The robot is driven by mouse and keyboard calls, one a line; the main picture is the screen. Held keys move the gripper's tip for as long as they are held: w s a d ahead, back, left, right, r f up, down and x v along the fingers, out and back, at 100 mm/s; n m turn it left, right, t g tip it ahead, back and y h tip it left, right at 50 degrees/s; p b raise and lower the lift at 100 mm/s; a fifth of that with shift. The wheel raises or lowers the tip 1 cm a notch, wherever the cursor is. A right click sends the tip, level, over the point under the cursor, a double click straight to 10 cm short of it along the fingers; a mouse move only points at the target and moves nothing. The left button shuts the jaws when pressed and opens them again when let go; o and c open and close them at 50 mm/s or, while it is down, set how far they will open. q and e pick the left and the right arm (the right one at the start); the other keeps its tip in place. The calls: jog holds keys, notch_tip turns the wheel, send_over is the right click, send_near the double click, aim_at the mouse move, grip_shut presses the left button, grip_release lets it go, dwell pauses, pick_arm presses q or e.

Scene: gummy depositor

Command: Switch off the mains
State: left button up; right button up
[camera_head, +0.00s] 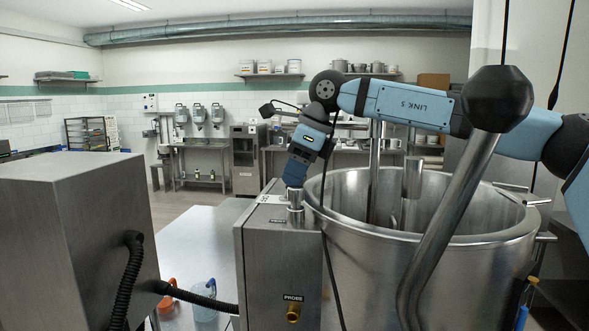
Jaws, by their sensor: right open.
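My right arm comes in from the right, passes over the steel kettle (430,270) and bends down at the wrist. My right gripper (294,186) points down over the top of the steel control box (280,265) and is open. A short metal post (295,206) stands on the box top directly below it; I cannot tell whether they touch. A small pale label plate (270,199) lies beside the post. I cannot make out a marked mains switch for certain. My left gripper is out of view.
A large steel cabinet (60,235) with a black corrugated hose (130,280) stands at the left. A blue jug (204,300) and an orange-handled item (167,292) sit on the steel table (195,245) between cabinet and box. A brass probe port (293,314) sticks out of the box front.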

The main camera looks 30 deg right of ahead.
jog(key=shift+w+f, duration=0.15)
jog(key=shift+f, duration=0.25)
grip_shut()
